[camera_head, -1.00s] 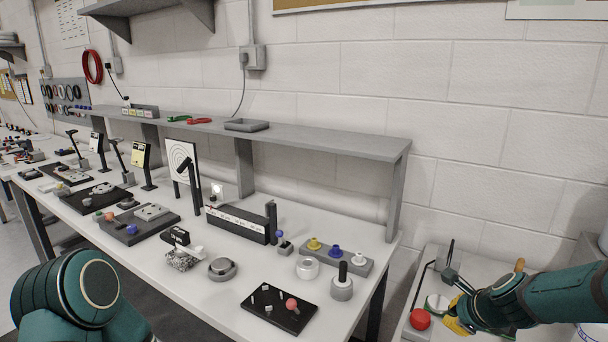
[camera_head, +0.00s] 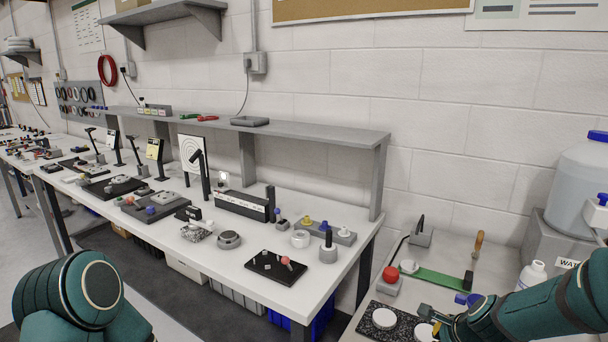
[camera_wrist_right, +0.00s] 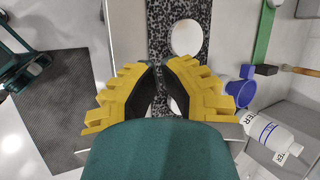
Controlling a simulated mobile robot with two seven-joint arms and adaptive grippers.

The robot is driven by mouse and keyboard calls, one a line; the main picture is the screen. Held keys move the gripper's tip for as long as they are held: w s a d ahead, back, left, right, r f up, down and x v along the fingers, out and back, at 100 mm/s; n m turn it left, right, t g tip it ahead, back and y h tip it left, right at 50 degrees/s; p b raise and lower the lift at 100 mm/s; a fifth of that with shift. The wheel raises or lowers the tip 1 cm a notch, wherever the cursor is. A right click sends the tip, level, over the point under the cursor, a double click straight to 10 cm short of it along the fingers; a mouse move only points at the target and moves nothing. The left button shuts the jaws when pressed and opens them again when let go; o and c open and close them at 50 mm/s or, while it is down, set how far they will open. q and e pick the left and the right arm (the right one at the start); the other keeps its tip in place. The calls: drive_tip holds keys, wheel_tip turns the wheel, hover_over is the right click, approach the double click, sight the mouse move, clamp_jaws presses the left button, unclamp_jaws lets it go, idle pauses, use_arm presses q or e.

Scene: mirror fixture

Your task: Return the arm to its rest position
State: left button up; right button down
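My right arm enters the head view from the right. Its gripper (camera_head: 437,318) is over the right-hand table, by a speckled dark plate (camera_head: 401,330) bearing white discs. In the right wrist view, the yellow fingers with black pads (camera_wrist_right: 157,66) curve together, with their tips about touching, and I see nothing held. Behind them are the speckled plate (camera_wrist_right: 197,62) and a white disc (camera_wrist_right: 186,38). A teal part of my left arm (camera_head: 70,295) shows at lower left in the head view. My left gripper is outside both views.
Near the right gripper are a red knob (camera_head: 390,274), a green strip (camera_head: 440,283), a wooden-handled tool (camera_head: 477,248), a blue cup (camera_wrist_right: 240,93) and a white bottle (camera_head: 531,274). A large water jug (camera_head: 580,185) stands behind. The long bench (camera_head: 215,268) with fixtures lies left.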

drive_tip(key=s+a+f+n+g+y, duration=0.1)
drive_tip(key=s+a+f+n+g, duration=0.1)
drive_tip(key=s+a+f+n, duration=0.6)
drive_tip(key=s+a+f+n+g+y, duration=0.1)
drive_tip(key=s+a+f+n+g, duration=0.1)
drive_tip(key=s+a+f+n, duration=0.6)
drive_tip(key=a+f+n, duration=0.3)
drive_tip(key=f+n, duration=0.1)
drive_tip(key=f, duration=0.1)
drive_tip(key=shift+s+a+g+y, duration=0.25)
drive_tip(key=shift+a+g+y, duration=0.05)
drive_tip(key=shift+y, duration=0.1)
